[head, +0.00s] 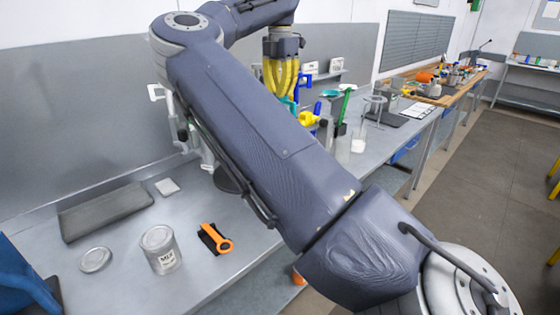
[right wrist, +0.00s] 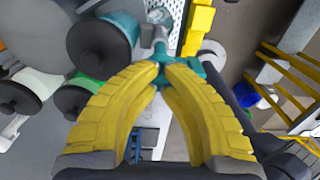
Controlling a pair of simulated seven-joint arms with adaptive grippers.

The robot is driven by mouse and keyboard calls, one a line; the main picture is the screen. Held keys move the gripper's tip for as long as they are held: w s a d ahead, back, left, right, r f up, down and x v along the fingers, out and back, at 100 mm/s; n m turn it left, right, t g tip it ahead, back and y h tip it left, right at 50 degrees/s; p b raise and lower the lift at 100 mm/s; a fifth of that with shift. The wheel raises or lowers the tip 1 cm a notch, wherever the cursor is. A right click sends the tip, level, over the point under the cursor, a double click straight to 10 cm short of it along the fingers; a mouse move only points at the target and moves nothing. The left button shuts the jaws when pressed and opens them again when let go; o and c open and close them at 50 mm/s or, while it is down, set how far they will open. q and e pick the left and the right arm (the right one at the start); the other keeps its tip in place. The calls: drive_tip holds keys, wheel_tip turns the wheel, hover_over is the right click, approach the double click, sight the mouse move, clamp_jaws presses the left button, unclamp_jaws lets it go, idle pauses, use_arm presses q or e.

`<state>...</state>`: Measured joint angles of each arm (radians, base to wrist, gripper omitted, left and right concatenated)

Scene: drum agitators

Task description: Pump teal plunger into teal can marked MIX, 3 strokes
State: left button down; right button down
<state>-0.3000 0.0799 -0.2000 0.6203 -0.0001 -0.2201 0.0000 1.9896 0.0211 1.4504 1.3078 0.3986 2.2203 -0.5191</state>
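My right gripper (head: 283,78) hangs beyond my own arm in the head view, its yellow fingers pointing down. In the right wrist view its fingertips (right wrist: 164,72) come together on a teal piece, which looks like the teal plunger's handle (right wrist: 160,54). The teal piece (head: 287,103) also shows just below the fingers in the head view. A teal cylinder with a dark round end (right wrist: 100,45) is beside the fingertips; I cannot tell if it is the can. A grey can (head: 160,252) with a label like MIX stands at lower left. My arm hides much of the bench.
A round lid (head: 96,260), a dark mat (head: 106,211) and an orange-handled tool (head: 216,239) lie near the grey can. A green upright tool (head: 343,112), a yellow item (head: 308,118) and a clear beaker (head: 359,140) crowd the bench right of the gripper.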

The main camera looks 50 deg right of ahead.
drive_tip(key=shift+f, duration=1.25)
drive_tip(key=shift+r, duration=4)
drive_tip(key=shift+f, duration=0.15)
drive_tip(key=shift+f, duration=3.8)
drive_tip(key=shift+r, duration=3.95)
